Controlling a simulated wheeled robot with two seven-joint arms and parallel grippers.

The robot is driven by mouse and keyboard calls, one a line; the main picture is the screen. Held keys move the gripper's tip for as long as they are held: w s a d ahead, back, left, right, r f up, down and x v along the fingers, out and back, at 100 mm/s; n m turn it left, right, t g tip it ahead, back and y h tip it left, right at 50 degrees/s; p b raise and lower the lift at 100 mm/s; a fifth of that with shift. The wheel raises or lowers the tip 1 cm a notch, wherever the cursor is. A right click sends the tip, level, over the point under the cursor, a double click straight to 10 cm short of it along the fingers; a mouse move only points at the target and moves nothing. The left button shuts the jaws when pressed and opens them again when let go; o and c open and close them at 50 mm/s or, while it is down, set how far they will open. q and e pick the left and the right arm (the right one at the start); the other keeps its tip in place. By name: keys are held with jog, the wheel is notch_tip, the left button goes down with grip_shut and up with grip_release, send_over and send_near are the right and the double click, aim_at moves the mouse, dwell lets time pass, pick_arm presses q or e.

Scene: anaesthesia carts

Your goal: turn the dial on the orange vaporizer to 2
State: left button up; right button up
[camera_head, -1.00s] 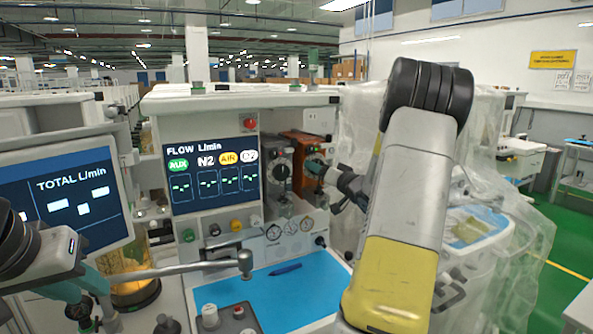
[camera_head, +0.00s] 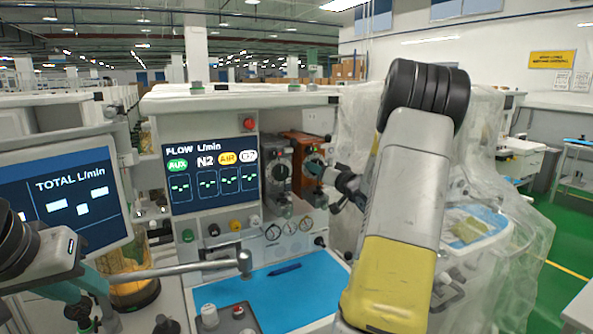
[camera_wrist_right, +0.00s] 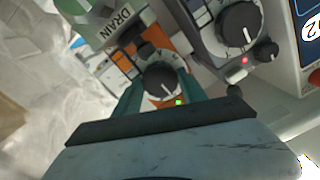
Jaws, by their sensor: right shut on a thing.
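The orange vaporizer (camera_head: 298,140) is mounted on the anaesthesia machine, right of a grey vaporizer (camera_head: 277,172). Its dial (camera_wrist_right: 160,82) is black with a white pointer mark and sits between the fingers of my right gripper (camera_wrist_right: 160,90), which is shut on it. A small green light shows beside this dial. In the head view my right gripper (camera_head: 318,170) reaches the orange vaporizer's front from the right and hides part of it. The dial numbers cannot be read. My left gripper (camera_head: 85,318) is at the lower left, partly cut off, its fingers unclear.
The grey vaporizer's dial (camera_wrist_right: 240,25) with a red light is close beside the held one. A flow screen (camera_head: 211,177) is left of the vaporizers. A blue work surface (camera_head: 290,300) with a pen lies below. Plastic sheeting (camera_head: 515,240) hangs at the right.

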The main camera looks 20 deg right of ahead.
jog(key=n, duration=0.3)
jog(key=shift+n, duration=0.3)
jog(key=n, duration=0.3)
jog(key=shift+n+h, duration=0.3)
jog(key=n, duration=0.5)
jog(key=shift+n, duration=0.4)
jog(key=o, duration=1.4)
jog(key=shift+c, duration=0.2)
jog(key=shift+f, duration=0.1)
jog(key=shift+a, duration=0.1)
